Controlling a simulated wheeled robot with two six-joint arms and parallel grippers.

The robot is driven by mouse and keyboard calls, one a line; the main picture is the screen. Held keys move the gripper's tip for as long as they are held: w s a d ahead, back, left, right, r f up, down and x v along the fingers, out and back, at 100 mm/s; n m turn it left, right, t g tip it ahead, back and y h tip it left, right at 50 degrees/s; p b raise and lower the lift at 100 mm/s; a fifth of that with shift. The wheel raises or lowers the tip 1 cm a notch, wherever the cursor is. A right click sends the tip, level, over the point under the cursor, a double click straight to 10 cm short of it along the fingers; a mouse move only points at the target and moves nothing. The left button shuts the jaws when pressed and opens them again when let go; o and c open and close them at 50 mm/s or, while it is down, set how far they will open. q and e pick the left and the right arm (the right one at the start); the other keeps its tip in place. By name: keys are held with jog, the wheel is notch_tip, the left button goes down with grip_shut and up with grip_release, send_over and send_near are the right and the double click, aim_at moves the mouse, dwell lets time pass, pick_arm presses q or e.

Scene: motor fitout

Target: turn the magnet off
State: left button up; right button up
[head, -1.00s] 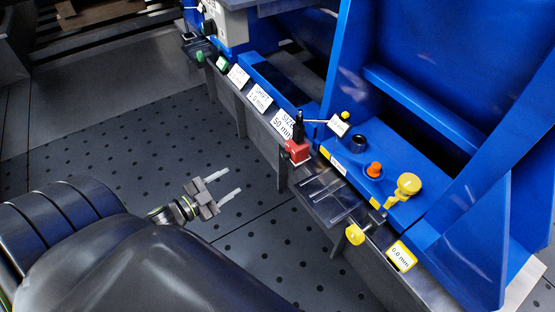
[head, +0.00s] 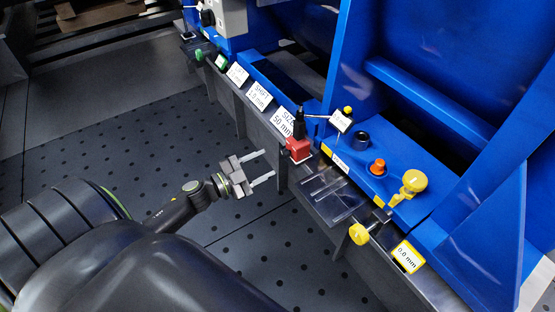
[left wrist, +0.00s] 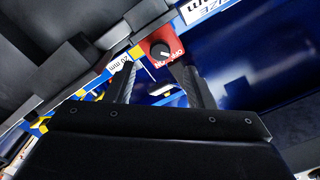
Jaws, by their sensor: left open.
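The magnet is a red block (head: 298,150) on the front edge of the dark rail, with a black post standing on it. In the left wrist view the red block (left wrist: 174,45) shows a round black knob (left wrist: 160,51) with a light mark on its face. In the left wrist view the knob appears between and beyond the fingers (left wrist: 160,80). My right gripper is not in view.
White label cards (head: 260,96) line the rail left of the magnet. A clear plate (head: 335,195), yellow knobs (head: 358,234), an orange knob (head: 377,167) and a 0.0 mm display (head: 407,257) lie to its right. The perforated floor (head: 130,150) in front is free.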

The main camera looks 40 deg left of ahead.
aim_at(283, 155)
pick_arm(q)
jog(key=shift+x, duration=2.8)
jog(key=shift+c, duration=0.2)
jog(key=c, duration=1)
